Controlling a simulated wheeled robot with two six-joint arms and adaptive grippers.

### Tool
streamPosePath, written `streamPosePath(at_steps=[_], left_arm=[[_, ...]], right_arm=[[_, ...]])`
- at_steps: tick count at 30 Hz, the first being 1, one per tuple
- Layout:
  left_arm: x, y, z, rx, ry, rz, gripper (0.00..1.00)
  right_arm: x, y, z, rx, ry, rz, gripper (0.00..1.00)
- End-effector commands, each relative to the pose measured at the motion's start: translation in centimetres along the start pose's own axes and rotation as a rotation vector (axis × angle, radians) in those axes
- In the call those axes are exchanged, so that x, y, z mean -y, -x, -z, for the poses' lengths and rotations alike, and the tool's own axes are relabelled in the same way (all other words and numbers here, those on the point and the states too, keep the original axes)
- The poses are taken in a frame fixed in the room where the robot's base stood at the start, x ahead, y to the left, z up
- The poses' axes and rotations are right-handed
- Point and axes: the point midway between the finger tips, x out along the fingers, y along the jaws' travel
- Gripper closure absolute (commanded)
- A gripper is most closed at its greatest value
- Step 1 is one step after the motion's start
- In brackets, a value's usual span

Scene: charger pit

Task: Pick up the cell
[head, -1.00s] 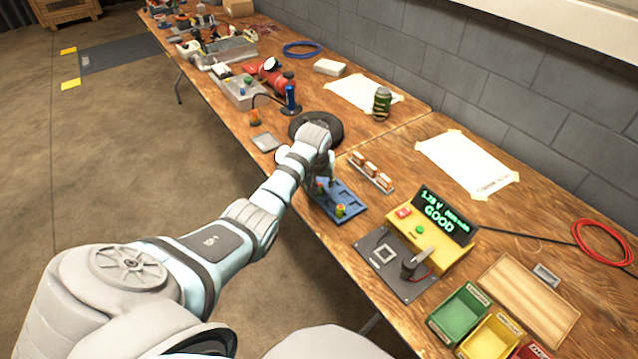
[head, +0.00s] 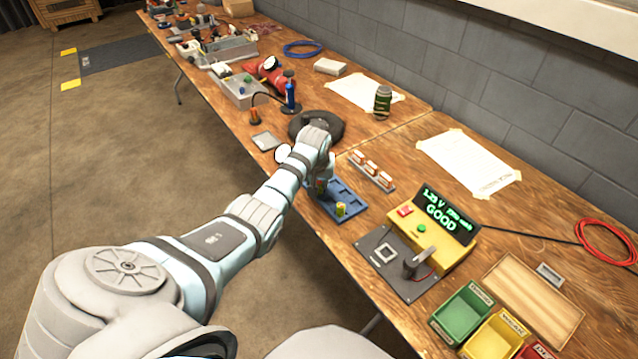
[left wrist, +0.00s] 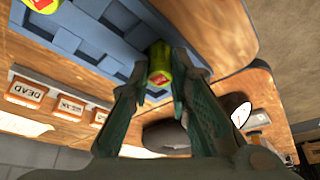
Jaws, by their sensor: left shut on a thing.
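A blue tray (head: 350,197) with square pockets lies on the workbench; it also shows in the left wrist view (left wrist: 100,28). My left gripper (head: 322,190) is over the tray's far left end, pointing down. In the left wrist view its two fingers (left wrist: 160,85) are closed on the sides of a yellow-green cell (left wrist: 160,62) with a red mark. I cannot tell whether this cell is clear of its pocket. A second yellow-green cell (head: 340,208) stands in the tray's near part; its edge shows in the wrist view (left wrist: 42,5). My right gripper is not in view.
A yellow tester (head: 432,240) reading GOOD stands right of the tray, with a grey plate (head: 378,268) before it. Green (head: 462,312) and yellow (head: 492,340) bins are at the lower right. A row of labelled orange-white blocks (head: 371,170) lies behind the tray. A black ring (head: 330,122) lies beyond.

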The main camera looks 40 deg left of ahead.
Motion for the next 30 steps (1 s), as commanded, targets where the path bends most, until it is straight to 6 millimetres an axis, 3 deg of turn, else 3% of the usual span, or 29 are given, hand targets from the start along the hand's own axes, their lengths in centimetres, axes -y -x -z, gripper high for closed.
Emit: streamPosePath(at_steps=[5, 15, 18, 22, 30], left_arm=[[0.0, 2.8, 1.2, -0.004, 0.000, 0.000, 1.00], [0.0, 14.1, 6.0, -0.006, 0.001, -0.002, 1.00], [0.0, 16.4, 6.9, -0.004, 0.001, -0.001, 1.00], [0.0, 17.9, 7.5, -0.002, 0.000, 0.000, 1.00], [-0.1, 18.2, 7.6, 0.000, -0.002, 0.000, 1.00]], right_arm=[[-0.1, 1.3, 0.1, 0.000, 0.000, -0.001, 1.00], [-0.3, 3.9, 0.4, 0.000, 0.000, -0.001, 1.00], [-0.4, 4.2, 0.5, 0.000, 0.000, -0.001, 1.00], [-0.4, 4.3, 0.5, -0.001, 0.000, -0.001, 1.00], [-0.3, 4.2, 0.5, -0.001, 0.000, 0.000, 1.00]])
